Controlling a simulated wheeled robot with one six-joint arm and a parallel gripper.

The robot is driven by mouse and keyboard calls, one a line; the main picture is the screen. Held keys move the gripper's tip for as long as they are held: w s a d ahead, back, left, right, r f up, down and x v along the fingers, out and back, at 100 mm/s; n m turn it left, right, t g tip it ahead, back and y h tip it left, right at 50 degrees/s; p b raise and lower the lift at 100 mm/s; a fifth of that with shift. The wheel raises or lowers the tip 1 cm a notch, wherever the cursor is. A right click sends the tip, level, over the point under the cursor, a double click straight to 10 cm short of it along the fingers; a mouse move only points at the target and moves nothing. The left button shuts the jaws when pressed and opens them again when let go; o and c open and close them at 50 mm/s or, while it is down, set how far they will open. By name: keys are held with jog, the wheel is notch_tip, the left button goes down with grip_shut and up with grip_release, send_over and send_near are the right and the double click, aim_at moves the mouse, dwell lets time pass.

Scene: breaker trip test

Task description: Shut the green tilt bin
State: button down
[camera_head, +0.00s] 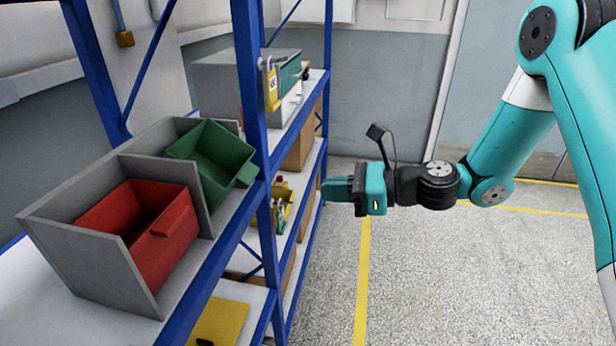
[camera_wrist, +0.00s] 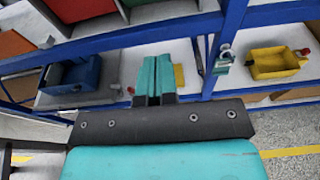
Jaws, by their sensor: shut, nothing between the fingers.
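The green tilt bin (camera_head: 213,160) sits in the right compartment of a grey two-part housing (camera_head: 75,258) on the blue shelf rack. It is tipped forward and open, with its front lip leaning out past the housing. A small part of a green surface (camera_wrist: 136,3) shows at the top edge of the wrist view. My gripper (camera_head: 327,189) is in the aisle to the right of the rack, apart from the bin and lower in the picture. Its teal fingers are together and empty, and they also show in the wrist view (camera_wrist: 154,78).
A red bin (camera_head: 150,230) sits in the left compartment. The rack's blue upright (camera_head: 249,80) stands between the bin and my gripper. A yellow padlock (camera_head: 271,88) hangs by the upper shelf. A yellow bin (camera_wrist: 275,62) stands on a lower shelf. The aisle floor is clear.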

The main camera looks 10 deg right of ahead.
jog(key=r+p+x, duration=0.2)
jog(key=p+x, duration=0.3)
jog(key=x, duration=0.6)
jog(key=shift+a+r, duration=0.25)
jog(key=shift+a, duration=0.35)
jog(key=shift+w, duration=0.1)
